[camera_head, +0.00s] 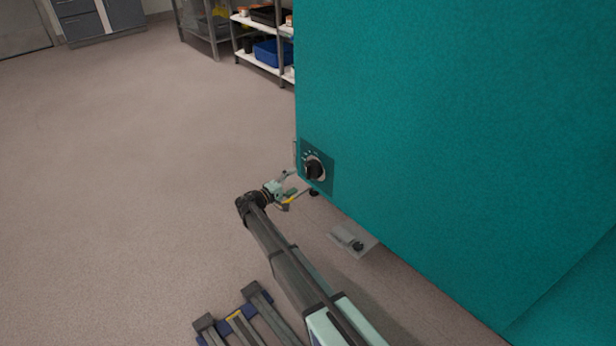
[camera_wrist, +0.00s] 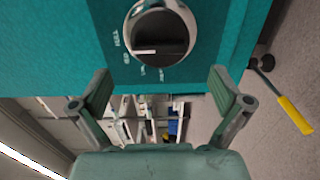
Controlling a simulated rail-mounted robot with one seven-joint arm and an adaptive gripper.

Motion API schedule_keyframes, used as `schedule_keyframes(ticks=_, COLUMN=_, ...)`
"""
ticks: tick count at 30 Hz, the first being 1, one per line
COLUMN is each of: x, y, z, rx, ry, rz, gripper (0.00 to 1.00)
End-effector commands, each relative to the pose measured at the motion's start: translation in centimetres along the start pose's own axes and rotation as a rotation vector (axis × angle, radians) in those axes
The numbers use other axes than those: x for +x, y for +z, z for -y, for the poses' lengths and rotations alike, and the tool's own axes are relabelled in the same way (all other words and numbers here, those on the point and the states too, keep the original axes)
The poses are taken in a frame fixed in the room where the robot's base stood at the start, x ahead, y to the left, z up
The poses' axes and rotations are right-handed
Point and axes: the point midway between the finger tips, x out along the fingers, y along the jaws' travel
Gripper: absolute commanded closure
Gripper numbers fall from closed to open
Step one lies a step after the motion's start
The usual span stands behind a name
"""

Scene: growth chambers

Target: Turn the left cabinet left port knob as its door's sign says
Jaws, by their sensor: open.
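The knob (camera_head: 314,168) sits on a darker plate low on the teal cabinet (camera_head: 440,130), near its left edge. My gripper (camera_head: 288,190) is just left of and below the knob. In the wrist view my gripper (camera_wrist: 163,88) is open and empty, its fingers spread wide below the knob and apart from it. No door sign is in view.
A small grey plate (camera_head: 350,240) shows at the cabinet's bottom edge. A yellow-handled part (camera_wrist: 294,114) lies right of my fingers in the wrist view. Shelves with a blue bin (camera_head: 271,53) stand at the back. The floor on the left is clear.

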Motion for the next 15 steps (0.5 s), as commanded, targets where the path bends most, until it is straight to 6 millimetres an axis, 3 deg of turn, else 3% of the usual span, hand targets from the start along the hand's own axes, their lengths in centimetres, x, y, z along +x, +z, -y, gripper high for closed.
schedule_keyframes(ticks=6, x=4.2, y=0.0, z=0.3, rx=0.001, ry=0.0, rz=0.002, gripper=0.0)
schedule_keyframes(ticks=15, x=7.1, y=0.0, z=0.1, rx=0.0, ry=0.0, rz=0.001, gripper=0.0)
